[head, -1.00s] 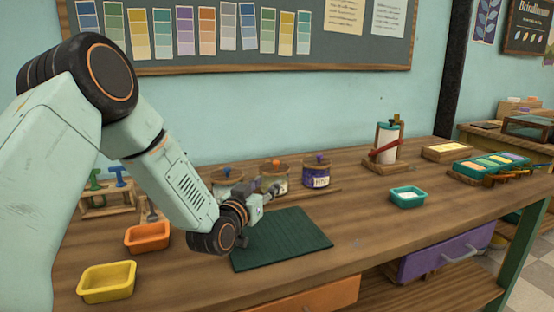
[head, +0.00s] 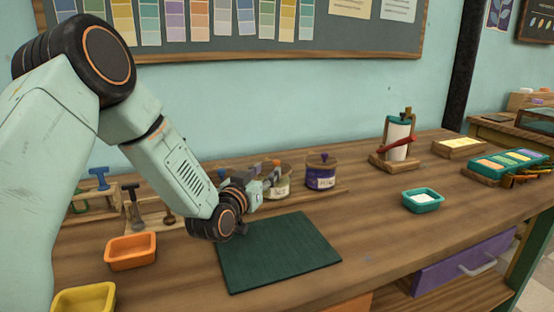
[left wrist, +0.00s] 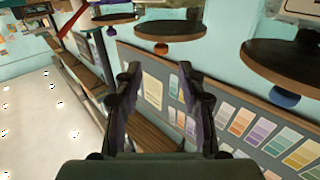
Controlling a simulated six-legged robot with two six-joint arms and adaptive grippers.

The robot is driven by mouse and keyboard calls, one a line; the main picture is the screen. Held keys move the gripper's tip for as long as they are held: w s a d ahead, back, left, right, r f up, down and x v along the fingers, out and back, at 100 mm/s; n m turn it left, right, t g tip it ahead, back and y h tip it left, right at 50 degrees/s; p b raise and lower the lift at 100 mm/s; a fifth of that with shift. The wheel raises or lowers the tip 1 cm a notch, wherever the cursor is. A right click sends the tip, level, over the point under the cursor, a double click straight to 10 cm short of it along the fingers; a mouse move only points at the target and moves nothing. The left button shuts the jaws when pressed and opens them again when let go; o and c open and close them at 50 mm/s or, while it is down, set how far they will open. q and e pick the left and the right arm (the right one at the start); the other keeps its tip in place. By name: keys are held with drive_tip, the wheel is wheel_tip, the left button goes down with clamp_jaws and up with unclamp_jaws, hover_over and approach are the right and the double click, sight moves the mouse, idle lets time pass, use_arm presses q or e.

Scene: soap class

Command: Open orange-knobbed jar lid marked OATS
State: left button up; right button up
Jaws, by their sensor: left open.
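Three lidded jars stand in a row at the back of the bench. The middle jar (head: 284,185) has an orange knob (head: 276,162); its label is partly hidden and I cannot read it. The orange knob also shows in the left wrist view (left wrist: 161,48), hanging under a dark round lid because that picture is upside down. The blue-knobbed jar (head: 221,173) is mostly hidden behind my gripper. The purple-knobbed jar (head: 321,178) stands at the right. My left gripper (head: 272,176) is open and empty, in front of the middle jar, apart from the knob in the wrist view.
A dark green mat (head: 279,262) lies in front of the jars. An orange tray (head: 131,251) and a yellow tray (head: 84,299) are at the left, near a tool rack (head: 150,213). A teal tray (head: 422,201) and a roller stand (head: 396,140) are at the right.

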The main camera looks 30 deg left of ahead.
sight(275, 163)
use_arm(q)
drive_tip(key=w, duration=0.2)
drive_tip(key=w+b, duration=0.1)
drive_tip(key=w, duration=0.2)
drive_tip(key=w+b, duration=0.1)
drive_tip(key=w, duration=0.1)
drive_tip(key=shift+w+a+f, duration=0.2)
drive_tip(key=shift+w+a, duration=0.1)
drive_tip(key=shift+a, duration=0.05)
drive_tip(key=shift+w+r, duration=0.1)
drive_tip(key=shift+w, duration=0.05)
drive_tip(key=shift+d, duration=0.1)
drive_tip(key=shift+c, duration=0.4)
clamp_jaws()
drive_tip(key=shift+w, duration=0.1)
